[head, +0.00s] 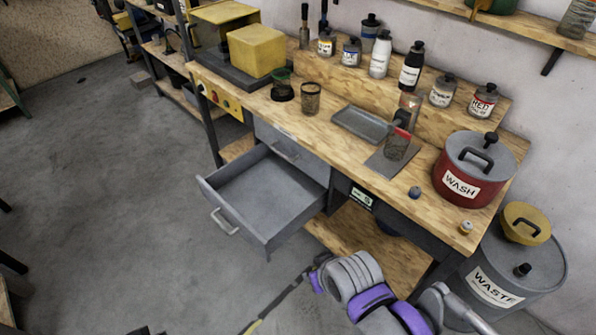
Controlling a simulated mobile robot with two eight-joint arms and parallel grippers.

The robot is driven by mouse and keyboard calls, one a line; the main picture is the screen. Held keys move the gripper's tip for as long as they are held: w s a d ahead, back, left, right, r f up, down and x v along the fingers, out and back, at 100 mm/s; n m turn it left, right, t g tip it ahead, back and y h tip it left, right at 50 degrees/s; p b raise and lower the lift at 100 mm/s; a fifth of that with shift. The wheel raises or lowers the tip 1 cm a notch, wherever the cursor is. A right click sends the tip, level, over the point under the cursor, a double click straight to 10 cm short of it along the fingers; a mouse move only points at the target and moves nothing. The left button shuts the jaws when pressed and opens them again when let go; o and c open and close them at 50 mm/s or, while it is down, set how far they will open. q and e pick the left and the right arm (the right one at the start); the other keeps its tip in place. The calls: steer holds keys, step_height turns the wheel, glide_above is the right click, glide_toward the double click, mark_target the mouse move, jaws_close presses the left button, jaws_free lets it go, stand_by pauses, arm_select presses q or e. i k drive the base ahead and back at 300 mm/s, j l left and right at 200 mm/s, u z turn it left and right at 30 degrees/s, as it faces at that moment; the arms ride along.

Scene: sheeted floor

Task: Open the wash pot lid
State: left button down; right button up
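The wash pot (455,190) is a red pot with a white WASH label, standing at the right end of the wooden workbench. Its grey lid (465,152) sits on top and covers the opening. The lid has a black loop handle (475,158) and a small black knob. One of my arms, grey with purple bands, is low in the picture, in front of the bench and apart from the pot. A thin dark part with a yellow end reaches down-left from it; whether this is a gripper finger is unclear. I cannot make out my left gripper.
A waste bin (525,268) with a yellow lidded pot (525,222) on it stands right of the bench. A drawer (265,195) stands open at the bench front. A glass jar (397,145), a grey tray (360,124) and several bottles are left of and behind the pot.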

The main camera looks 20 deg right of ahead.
mark_target(485, 148)
steer(key=z, duration=2.25)
